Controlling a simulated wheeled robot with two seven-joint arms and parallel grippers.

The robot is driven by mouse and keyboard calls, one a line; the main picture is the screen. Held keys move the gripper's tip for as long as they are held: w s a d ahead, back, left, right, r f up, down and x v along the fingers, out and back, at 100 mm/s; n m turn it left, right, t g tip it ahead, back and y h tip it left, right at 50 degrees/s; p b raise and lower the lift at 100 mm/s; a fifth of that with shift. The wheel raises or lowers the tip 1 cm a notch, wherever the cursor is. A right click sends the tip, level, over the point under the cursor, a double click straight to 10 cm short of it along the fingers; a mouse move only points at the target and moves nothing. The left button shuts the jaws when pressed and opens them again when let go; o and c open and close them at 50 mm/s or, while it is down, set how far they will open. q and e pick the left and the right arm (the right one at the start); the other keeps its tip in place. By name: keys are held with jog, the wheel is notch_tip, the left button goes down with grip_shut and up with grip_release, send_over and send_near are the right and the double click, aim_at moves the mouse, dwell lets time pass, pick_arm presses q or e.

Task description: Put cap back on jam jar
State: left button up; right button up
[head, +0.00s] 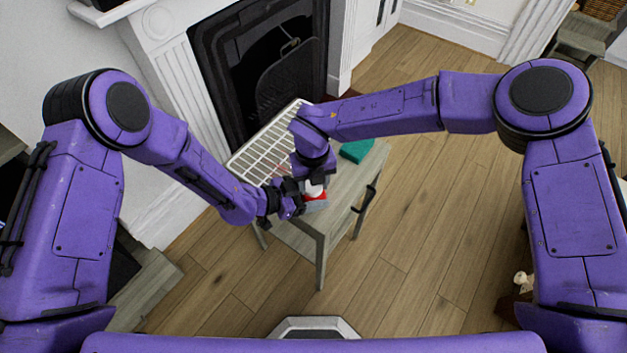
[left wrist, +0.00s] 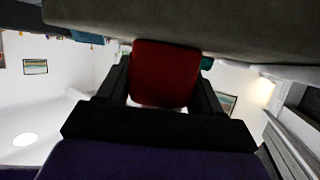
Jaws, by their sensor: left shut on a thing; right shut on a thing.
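A red jam jar (head: 318,195) is at the near edge of the small grey-wood table (head: 297,236). My left gripper (head: 298,198) comes in from the left and is shut on the jar. In the left wrist view the red jar (left wrist: 165,73) sits between the two dark fingers. My right gripper (head: 312,180) points down just above the jar, shut on a small white piece that looks like the cap (head: 314,189). The fingers partly hide both things. I cannot tell whether the cap touches the jar.
A white wire rack (head: 262,150) lies on the table's left side. A teal box (head: 356,150) sits at its back right. A dark handle-like item (head: 366,196) is at the right edge. A black fireplace (head: 265,65) stands behind. Wooden floor (head: 420,220) is open to the right.

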pick_arm(q)
jog(key=shift+w+d+r, duration=0.2)
jog(key=shift+r, duration=0.15)
pick_arm(e)
jog(key=shift+s+f, duration=0.4)
jog(key=shift+f, duration=0.15)
pick_arm(q)
jog(key=shift+w+a, duration=0.1)
pick_arm(e)
jog(key=shift+r, duration=0.4)
pick_arm(q)
grip_shut()
pick_arm(e)
jog(key=o, duration=1)
jog(key=shift+a, duration=0.1)
pick_arm(q)
jog(key=shift+f, duration=0.1)
pick_arm(e)
jog(key=shift+a+r, duration=0.15)
jog(key=shift+r, duration=0.05)
pick_arm(q)
jog(key=shift+f, duration=0.25)
pick_arm(e)
notch_tip(320, 180, up, 4)
jog(key=shift+w+r, duration=0.1)
jog(key=shift+r, duration=0.25)
pick_arm(q)
jog(key=shift+s, duration=0.25)
pick_arm(e)
jog(key=shift+w, duration=0.1)
